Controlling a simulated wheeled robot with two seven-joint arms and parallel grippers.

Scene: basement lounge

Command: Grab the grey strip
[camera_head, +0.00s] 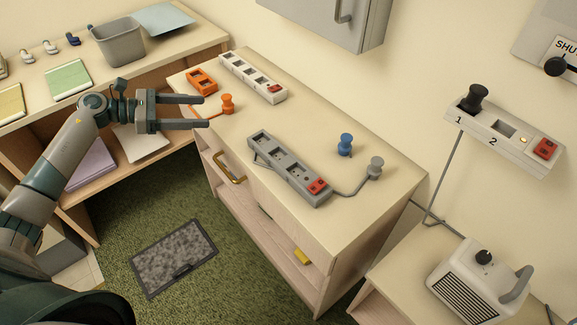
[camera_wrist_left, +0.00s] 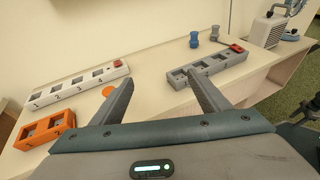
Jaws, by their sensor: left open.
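The grey strip (camera_head: 287,167) is a long power strip with several sockets and a red switch at its right end. It lies on the dresser top, and its cord runs to a grey plug (camera_head: 375,167). In the left wrist view the grey strip (camera_wrist_left: 208,70) lies beyond the fingertips, toward the right. My left gripper (camera_head: 205,111) is open and empty, with its fingers over the dresser's left part, to the left of the grey strip and apart from it. The fingers also show in the left wrist view (camera_wrist_left: 162,95). My right gripper is not in view.
A white strip (camera_head: 252,77), an orange strip (camera_head: 202,81) and an orange plug (camera_head: 227,103) lie near the left gripper. A blue plug (camera_head: 345,144) stands behind the grey strip. A wall strip (camera_head: 505,132) and a white heater (camera_head: 478,280) are at right.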

